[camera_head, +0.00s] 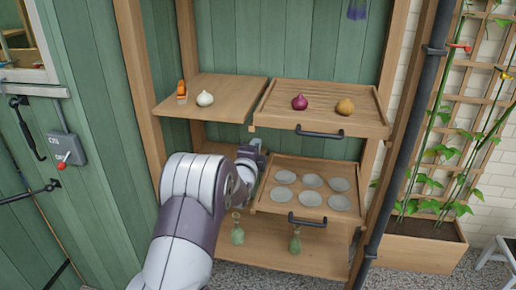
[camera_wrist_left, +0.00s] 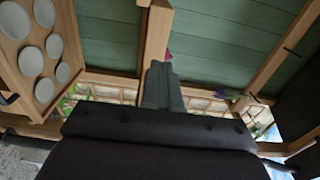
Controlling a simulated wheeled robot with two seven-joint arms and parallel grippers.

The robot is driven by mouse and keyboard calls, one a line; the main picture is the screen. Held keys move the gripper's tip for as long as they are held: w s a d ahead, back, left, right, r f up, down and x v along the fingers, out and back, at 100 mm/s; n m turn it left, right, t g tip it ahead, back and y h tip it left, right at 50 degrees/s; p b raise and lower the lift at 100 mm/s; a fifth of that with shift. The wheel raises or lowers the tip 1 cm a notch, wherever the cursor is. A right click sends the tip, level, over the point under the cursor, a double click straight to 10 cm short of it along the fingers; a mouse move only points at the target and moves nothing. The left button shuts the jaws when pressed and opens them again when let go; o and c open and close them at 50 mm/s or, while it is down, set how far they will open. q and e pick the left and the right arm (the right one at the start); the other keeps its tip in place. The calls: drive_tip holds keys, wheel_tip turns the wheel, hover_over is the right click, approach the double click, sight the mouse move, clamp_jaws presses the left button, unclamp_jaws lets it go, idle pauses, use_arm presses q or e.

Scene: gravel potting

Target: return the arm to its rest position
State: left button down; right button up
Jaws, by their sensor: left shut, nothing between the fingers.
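My left arm (camera_head: 190,215) reaches in from the lower left of the head view. My left gripper (camera_head: 258,148) is beside the left side of the lower tray, below the upper shelf board. In the left wrist view its two fingers (camera_wrist_left: 162,85) are together, with nothing visible between them. My right gripper is in neither view.
The lower tray (camera_head: 262,205) holds several grey discs; it also shows in the wrist view (camera_wrist_left: 18,62). Above are a board (camera_head: 225,88) with a white bulb (camera_head: 205,99) and a slatted tray (camera_head: 345,117) with a purple onion (camera_head: 299,102). Green bottles (camera_head: 237,232) stand below.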

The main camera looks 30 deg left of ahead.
use_arm(q)
drive_tip(key=shift+s+f, duration=0.1)
drive_tip(key=shift+f, duration=0.05)
drive_tip(key=s+d+f+n+g+h+p, duration=0.2)
drive_tip(key=s+d+f+n+g, duration=0.2)
drive_tip(key=s+f+n+g, duration=0.7)
drive_tip(key=s+d+r+n+g+h+p, duration=0.1)
drive_tip(key=s+d+r+g+p, duration=0.1)
drive_tip(key=s+d+r+p, duration=0.2)
drive_tip(key=s+d+r+n+g+h+p, duration=0.2)
drive_tip(key=s+d, duration=0.9)
drive_tip(key=s, duration=0.6)
wheel_tip(320, 180, up, 2)
drive_tip(key=g+p, duration=0.1)
drive_tip(key=p, duration=0.2)
drive_tip(key=shift+s+d+n, duration=0.25)
drive_tip(key=shift+d+n, duration=0.05)
drive_tip(key=shift+r, duration=0.1)
